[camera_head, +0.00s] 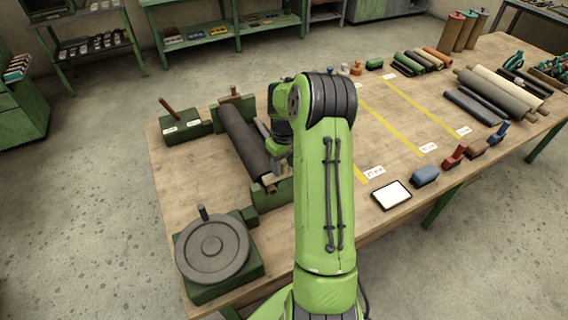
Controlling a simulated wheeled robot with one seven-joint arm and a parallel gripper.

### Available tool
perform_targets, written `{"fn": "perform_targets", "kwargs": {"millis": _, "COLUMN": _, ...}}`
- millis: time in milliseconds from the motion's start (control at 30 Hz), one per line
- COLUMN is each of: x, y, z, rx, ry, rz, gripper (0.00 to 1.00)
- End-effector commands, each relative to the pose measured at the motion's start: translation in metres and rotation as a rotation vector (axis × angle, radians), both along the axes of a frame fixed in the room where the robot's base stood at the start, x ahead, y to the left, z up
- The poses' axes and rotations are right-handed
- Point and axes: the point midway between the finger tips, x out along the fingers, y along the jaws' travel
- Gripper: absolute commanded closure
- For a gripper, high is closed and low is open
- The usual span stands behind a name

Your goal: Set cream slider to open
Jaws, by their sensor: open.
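No clearly cream slider can be made out. A small tan block (276,183) sits on the green stand at the near end of a dark roller (245,142); I cannot tell if it is the slider. A green box (185,126) with a brown lever and two white labels stands at the table's far left. My gripper (268,142) is open, just right of the roller and above the tan block. My green arm hides most of the gripper and part of the table behind it. I cannot tell whether the gripper touches anything.
A grey handwheel (212,248) on a green base stands at the near left corner of the wooden table (178,188). A white-topped pad (391,195) and a blue block (425,175) lie right of my arm. Several rolls (497,92) lie at the right. Yellow strips cross clear tabletop.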

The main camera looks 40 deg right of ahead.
Motion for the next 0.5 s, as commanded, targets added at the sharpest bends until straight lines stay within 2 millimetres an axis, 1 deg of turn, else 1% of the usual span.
{"fn": "perform_targets", "kwargs": {"millis": 67, "x": 0.0, "y": 0.0001, "z": 0.0004, "rx": 0.0, "ry": 0.0, "rz": 0.0, "gripper": 0.52}}
{"fn": "perform_targets", "kwargs": {"millis": 100, "x": 0.0, "y": 0.0001, "z": 0.0004, "rx": 0.0, "ry": 0.0, "rz": 0.0, "gripper": 0.55}}
{"fn": "perform_targets", "kwargs": {"millis": 400, "x": 0.0, "y": 0.0001, "z": 0.0007, "rx": 0.0, "ry": 0.0, "rz": 0.0, "gripper": 1.0}}
{"fn": "perform_targets", "kwargs": {"millis": 500, "x": 0.0001, "y": 0.0001, "z": 0.0008, "rx": 0.0, "ry": 0.0, "rz": 0.0, "gripper": 1.0}}
